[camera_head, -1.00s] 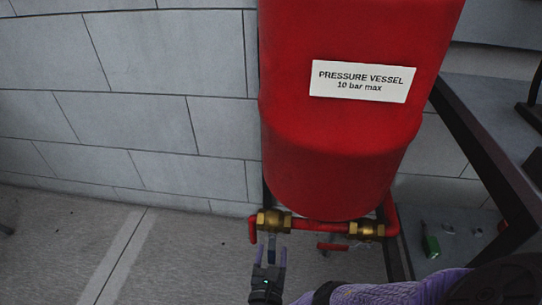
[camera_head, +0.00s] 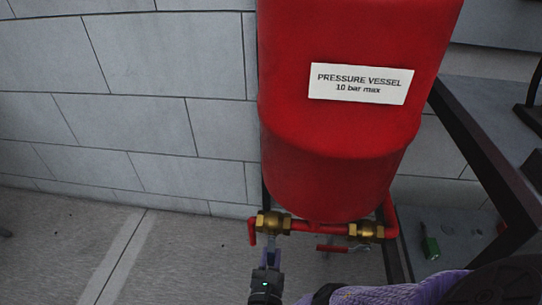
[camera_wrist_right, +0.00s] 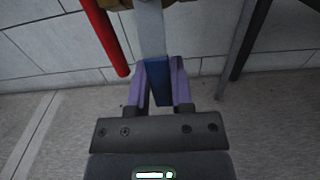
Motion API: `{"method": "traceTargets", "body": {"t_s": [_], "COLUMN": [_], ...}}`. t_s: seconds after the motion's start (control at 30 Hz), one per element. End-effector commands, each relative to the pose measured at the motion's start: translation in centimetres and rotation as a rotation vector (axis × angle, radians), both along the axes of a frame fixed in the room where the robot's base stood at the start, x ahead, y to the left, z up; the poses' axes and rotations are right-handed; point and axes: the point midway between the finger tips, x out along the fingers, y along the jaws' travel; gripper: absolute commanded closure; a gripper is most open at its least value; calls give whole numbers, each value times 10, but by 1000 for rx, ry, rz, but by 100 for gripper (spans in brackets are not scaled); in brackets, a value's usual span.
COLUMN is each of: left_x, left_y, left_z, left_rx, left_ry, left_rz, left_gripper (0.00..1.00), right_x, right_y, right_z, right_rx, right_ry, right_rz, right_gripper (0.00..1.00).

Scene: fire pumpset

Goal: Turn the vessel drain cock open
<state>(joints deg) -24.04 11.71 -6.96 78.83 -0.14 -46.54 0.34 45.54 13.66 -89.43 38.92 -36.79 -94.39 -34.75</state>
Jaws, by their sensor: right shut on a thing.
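The red pressure vessel (camera_head: 335,140) hangs above a red pipe with a brass valve at each end. The left brass valve (camera_head: 273,222) has a grey lever pointing down, with a blue sleeve on its end; I take it for the drain cock. My right gripper (camera_head: 271,256) is below this valve. In the right wrist view, its purple fingers (camera_wrist_right: 160,80) are shut on the blue lever sleeve (camera_wrist_right: 158,88), and the grey lever (camera_wrist_right: 150,30) runs up to the brass body. The fingers partly hide the sleeve in the head view. My left gripper is not in view.
A red down-turned pipe end (camera_head: 252,231) is just left of the gripped lever. The right brass valve (camera_head: 366,231) has a red handle (camera_head: 332,248) to its left. A dark frame (camera_head: 480,150) stands at the right. The floor at left is clear.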

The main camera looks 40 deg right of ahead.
Motion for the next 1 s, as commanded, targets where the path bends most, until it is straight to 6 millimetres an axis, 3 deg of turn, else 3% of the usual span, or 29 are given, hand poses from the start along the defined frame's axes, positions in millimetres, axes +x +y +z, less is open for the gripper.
{"method": "traceTargets", "body": {"t_s": [1.0], "left_x": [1], "left_y": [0], "left_z": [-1], "left_rx": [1], "left_ry": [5], "left_rz": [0], "left_gripper": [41], "right_x": [2], "right_y": [3], "right_z": [-1], "right_rx": [43], "right_ry": [-47], "right_rz": [-2], "right_gripper": [100]}}
